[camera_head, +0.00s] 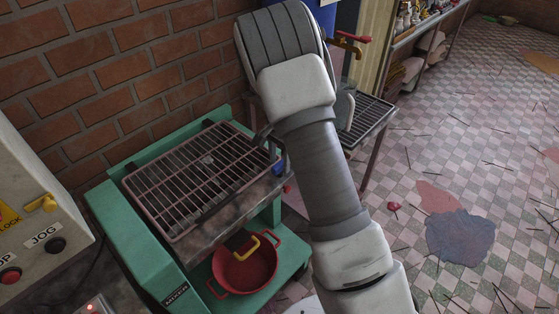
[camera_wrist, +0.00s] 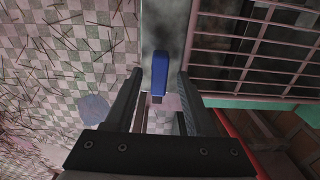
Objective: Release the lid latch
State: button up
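The green mixer (camera_head: 130,235) has a pinkish wire-grid lid (camera_head: 195,175) lying over its grey tub. A small blue piece, apparently the lid latch (camera_head: 278,168), sits at the tub's right edge. In the wrist view the blue latch (camera_wrist: 160,72) lies between and just beyond the tips of my gripper (camera_wrist: 159,76). The fingers are wide apart, with gaps on both sides of the latch, and hold nothing. In the head view my arm hides most of the gripper, and only dark finger parts show by the lid's right corner.
A red pot (camera_head: 245,272) with a yellow-handled item stands on the mixer's lower shelf. A control panel (camera_head: 38,235) with a yellow lock switch is at left. A brick wall (camera_head: 120,70) is behind. A rack table (camera_head: 365,118) stands beyond my arm. Open tiled floor lies right.

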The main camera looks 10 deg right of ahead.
notch_tip(320, 180, up, 17)
jog(key=shift+r+p, duration=0.2)
jog(key=shift+p, duration=0.2)
jog(key=shift+s, duration=0.1)
dwell(0.4)
jog(key=s+r+n+t, duration=0.1)
jog(key=s+r+n, duration=0.25)
jog(key=s, duration=0.35)
jog(key=s+r+n+t+y, duration=0.1)
jog(key=s+r+n+t, duration=0.1)
jog(key=s+r, duration=0.4)
jog(key=s+r+n+t, duration=0.1)
jog(key=s+r+n, duration=0.2)
jog(key=s, duration=0.6)
jog(key=s+f+n+t+h, duration=0.1)
jog(key=s+n, duration=0.2)
jog(key=s, duration=0.4)
jog(key=shift+s+a+f+t, duration=0.2)
jog(key=shift+a+t, duration=0.05)
jog(key=shift+t, duration=0.05)
